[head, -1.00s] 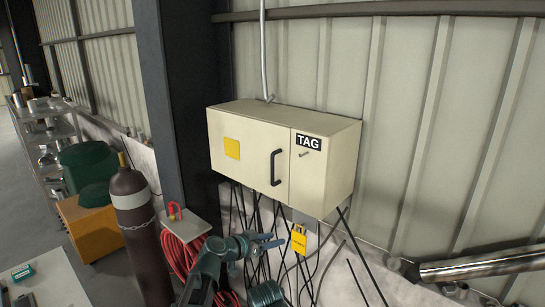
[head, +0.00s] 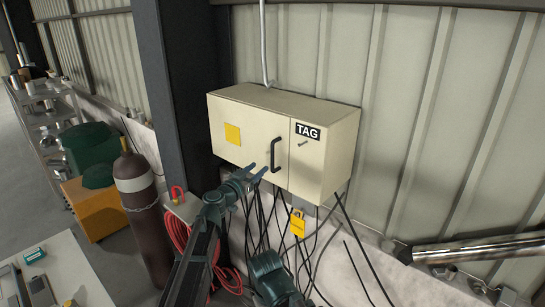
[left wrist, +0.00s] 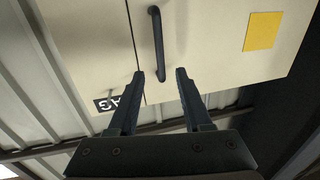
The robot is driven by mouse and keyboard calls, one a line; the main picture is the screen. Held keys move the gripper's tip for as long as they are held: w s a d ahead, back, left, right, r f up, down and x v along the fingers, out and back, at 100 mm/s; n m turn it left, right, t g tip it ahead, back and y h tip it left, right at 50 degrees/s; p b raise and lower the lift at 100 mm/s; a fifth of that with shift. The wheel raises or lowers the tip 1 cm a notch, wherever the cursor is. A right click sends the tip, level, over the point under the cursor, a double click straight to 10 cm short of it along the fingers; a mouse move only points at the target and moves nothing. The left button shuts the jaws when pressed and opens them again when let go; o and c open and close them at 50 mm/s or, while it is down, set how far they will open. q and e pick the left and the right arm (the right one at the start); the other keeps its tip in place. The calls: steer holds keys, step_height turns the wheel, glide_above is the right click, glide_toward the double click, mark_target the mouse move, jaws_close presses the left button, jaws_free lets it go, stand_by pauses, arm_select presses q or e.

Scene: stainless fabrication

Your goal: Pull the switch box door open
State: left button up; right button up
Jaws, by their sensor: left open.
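The cream switch box (head: 330,175) hangs on the corrugated wall, and its door (head: 235,150) looks shut. A black bar handle (head: 274,156) stands upright near the door's right edge. In the left wrist view, which is upside down to the head view, the handle (left wrist: 157,40) lies just beyond and between the fingertips. My left gripper (head: 262,171) is open and empty, just in front of the handle's lower end, with no clear contact. A dark part of my right arm shows at the bottom of the head view; its fingers cannot be made out.
A yellow padlock tag (head: 297,222) and several black cables (head: 335,222) hang below the box. A gas cylinder (head: 138,200) and a coiled red hose (head: 178,232) stand left. A metal pipe (head: 480,250) is at lower right. The space before the door is otherwise clear.

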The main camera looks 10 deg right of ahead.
mark_target(272, 156)
arm_select(q)
steer(key=x, duration=1.1)
steer(key=shift+w, duration=0.15)
jaws_close()
stand_by(0.9)
